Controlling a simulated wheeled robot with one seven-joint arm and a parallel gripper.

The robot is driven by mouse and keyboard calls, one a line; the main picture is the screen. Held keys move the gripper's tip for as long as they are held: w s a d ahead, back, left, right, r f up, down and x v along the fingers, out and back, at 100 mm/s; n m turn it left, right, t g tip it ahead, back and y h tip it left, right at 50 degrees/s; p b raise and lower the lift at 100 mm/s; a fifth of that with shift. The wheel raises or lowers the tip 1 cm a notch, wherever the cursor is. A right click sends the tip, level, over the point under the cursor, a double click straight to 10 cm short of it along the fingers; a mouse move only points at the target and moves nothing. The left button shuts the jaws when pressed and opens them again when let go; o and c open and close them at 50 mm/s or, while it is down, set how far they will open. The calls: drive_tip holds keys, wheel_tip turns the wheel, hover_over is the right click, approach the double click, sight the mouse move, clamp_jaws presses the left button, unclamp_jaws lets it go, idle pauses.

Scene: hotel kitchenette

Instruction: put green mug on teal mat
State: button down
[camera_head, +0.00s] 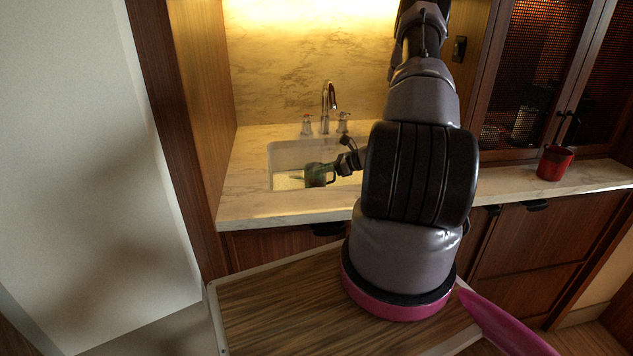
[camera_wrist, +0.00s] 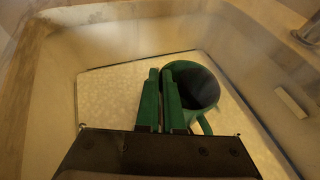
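The green mug (camera_head: 318,175) is in the sink area, just left of my gripper (camera_head: 345,162) in the head view. In the wrist view, the mug (camera_wrist: 204,80) has its dark opening facing the camera and its handle toward the lower right. My gripper's two narrow fingers (camera_wrist: 161,98) are close together at the mug's left wall, with only a thin gap between them. They appear shut on that wall, though the exact contact is hard to see. Whether the mug touches the sink floor is unclear. No teal mat is visible in either view.
The pale sink basin (camera_head: 285,155) has raised walls around the mug, with a faucet (camera_head: 329,105) behind it. A red mug (camera_head: 555,162) stands on the right counter. The marble counter (camera_head: 255,207) left and in front of the sink is clear.

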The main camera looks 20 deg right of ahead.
sight(317, 179)
drive_tip(key=shift+f, duration=1.7)
drive_tip(key=c, duration=1)
unclamp_jaws()
drive_tip(key=shift+f, duration=0.1)
